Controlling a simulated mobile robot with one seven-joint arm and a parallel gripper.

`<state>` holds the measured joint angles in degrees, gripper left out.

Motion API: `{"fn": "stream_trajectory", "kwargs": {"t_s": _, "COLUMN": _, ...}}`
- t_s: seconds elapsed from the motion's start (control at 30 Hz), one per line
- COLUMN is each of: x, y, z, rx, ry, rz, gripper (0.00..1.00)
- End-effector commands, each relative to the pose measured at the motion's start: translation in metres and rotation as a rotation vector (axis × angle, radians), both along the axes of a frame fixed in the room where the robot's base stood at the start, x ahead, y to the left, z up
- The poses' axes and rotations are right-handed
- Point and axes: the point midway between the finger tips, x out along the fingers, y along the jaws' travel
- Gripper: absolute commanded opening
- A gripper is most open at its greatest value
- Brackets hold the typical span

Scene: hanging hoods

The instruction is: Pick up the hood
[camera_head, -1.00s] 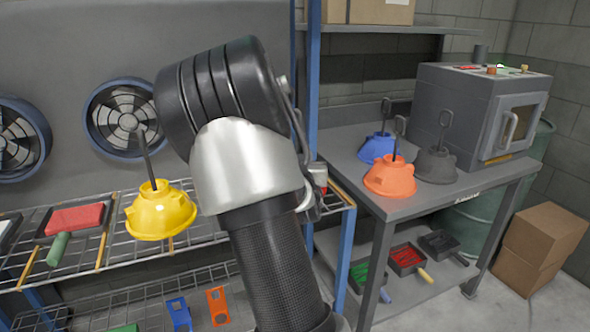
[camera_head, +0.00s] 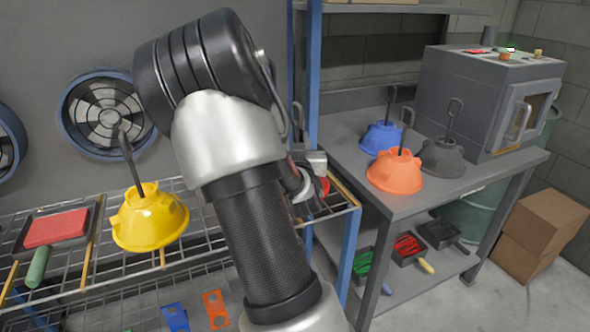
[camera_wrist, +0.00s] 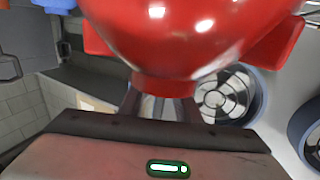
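A red hood (camera_wrist: 190,35) fills the upper middle of the wrist view, its narrow neck towards my gripper (camera_wrist: 160,108). The fingers are dark and partly hidden at the neck; whether they are closed on its handle does not show. In the head view my gripper (camera_head: 308,165) is mostly behind my arm, with a small bit of the red hood (camera_head: 323,186) beside it. A yellow hood (camera_head: 150,220) with a black handle stands on the wire shelf at the left. Blue (camera_head: 378,138), orange (camera_head: 396,173) and grey (camera_head: 442,160) hoods stand on the table at the right.
The wire shelf (camera_head: 200,243) also bears a red-padded tray (camera_head: 57,228). A blue post (camera_head: 350,262) stands between shelf and table (camera_head: 410,205). A grey machine (camera_head: 475,95) stands at the table's back right. Cardboard boxes (camera_head: 545,225) stand on the floor.

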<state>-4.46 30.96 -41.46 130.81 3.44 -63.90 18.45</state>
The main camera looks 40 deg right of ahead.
Motion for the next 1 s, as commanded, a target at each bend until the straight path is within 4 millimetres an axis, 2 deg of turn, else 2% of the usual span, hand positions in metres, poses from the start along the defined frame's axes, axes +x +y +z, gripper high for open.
{"fn": "stream_trajectory", "kwargs": {"t_s": 0.2, "x": -0.0001, "y": -0.0001, "z": -0.0001, "rx": 0.000, "ry": 0.000, "rz": 0.000, "gripper": 0.28}}
{"fn": "stream_trajectory", "kwargs": {"t_s": 0.37, "x": 0.0000, "y": -0.0001, "z": 0.0000, "rx": 0.000, "ry": 0.000, "rz": 0.000, "gripper": 0.01}}
{"fn": "stream_trajectory", "kwargs": {"t_s": 0.4, "x": 0.0000, "y": -0.0001, "z": 0.0000, "rx": 0.000, "ry": 0.000, "rz": 0.000, "gripper": 0.00}}
{"fn": "stream_trajectory", "kwargs": {"t_s": 1.0, "x": 0.0001, "y": -0.0002, "z": 0.0004, "rx": -0.001, "ry": -0.001, "rz": 0.000, "gripper": 0.00}}
